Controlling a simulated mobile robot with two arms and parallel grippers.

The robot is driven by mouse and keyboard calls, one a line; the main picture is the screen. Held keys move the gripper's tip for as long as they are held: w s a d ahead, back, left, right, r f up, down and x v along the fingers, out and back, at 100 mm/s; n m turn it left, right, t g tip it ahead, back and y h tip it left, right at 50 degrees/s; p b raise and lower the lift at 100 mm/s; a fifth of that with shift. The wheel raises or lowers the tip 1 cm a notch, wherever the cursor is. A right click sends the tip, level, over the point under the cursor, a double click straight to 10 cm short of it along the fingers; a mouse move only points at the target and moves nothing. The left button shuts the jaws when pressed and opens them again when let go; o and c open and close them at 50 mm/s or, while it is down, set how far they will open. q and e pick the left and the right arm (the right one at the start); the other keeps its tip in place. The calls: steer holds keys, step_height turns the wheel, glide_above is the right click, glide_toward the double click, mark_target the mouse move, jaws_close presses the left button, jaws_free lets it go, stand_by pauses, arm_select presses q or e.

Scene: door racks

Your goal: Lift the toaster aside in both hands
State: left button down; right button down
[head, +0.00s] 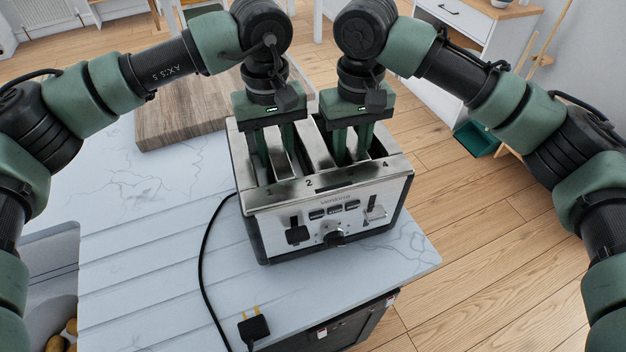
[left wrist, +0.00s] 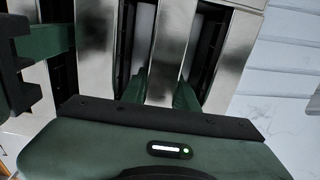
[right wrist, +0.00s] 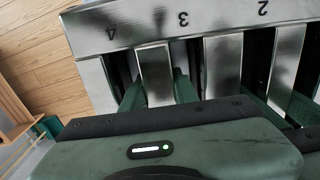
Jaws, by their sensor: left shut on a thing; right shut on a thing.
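The toaster (head: 325,205) is a silver and black four-slot one with dials and levers on its front. It stands near the right end of the marble counter in the head view. My left gripper (head: 270,165) reaches down into its left slots and is shut on a metal divider between them. My right gripper (head: 352,155) is shut on a divider between the right slots. The fingertips are hidden inside the slots. The slotted top of the toaster fills the left wrist view (left wrist: 165,50) and the right wrist view (right wrist: 155,75).
The marble counter (head: 165,190) has a wooden board (head: 185,110) at the back and a sink at left. A black cord with a plug (head: 254,328) lies left of the toaster. Wooden floor (head: 480,250) lies beyond the counter's right edge. The counter's middle is clear.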

stand_by(0.5)
arm_select(q)
steer(key=shift+r, duration=0.25)
arm_select(e)
steer(key=shift+w+r, duration=0.1)
steer(key=shift+r, duration=0.1)
arm_select(q)
steer(key=shift+w, duration=0.2)
arm_select(e)
steer(key=shift+w, duration=0.1)
